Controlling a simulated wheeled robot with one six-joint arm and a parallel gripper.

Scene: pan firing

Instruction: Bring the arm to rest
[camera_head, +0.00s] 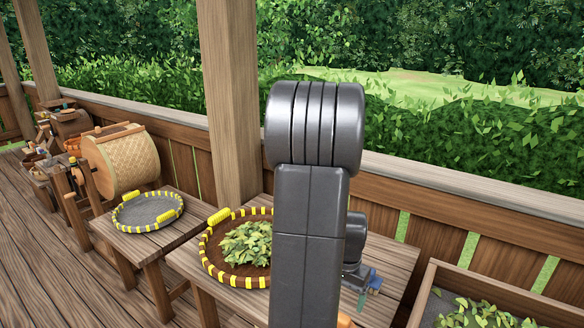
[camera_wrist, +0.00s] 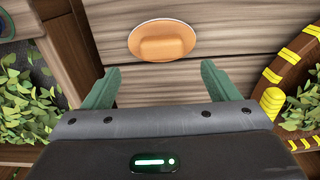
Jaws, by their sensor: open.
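My gripper (camera_wrist: 160,80) is open in the wrist view, its two green fingers spread with nothing between them. An orange oval piece with a tan rim (camera_wrist: 162,40) lies on the wooden table just beyond the fingertips, apart from them. In the head view my dark grey arm stands upright in the middle and hides most of the gripper; a bit of my wrist shows at its right, low over the table.
A wooden crate (camera_head: 500,289) with leaves stands at the right front. A grey round tray with a yellow-striped rim (camera_head: 148,210) lies on a lower table at left. A woven drum (camera_head: 122,162) stands beyond it. A post (camera_head: 229,100) and railing (camera_head: 455,190) stand behind the table.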

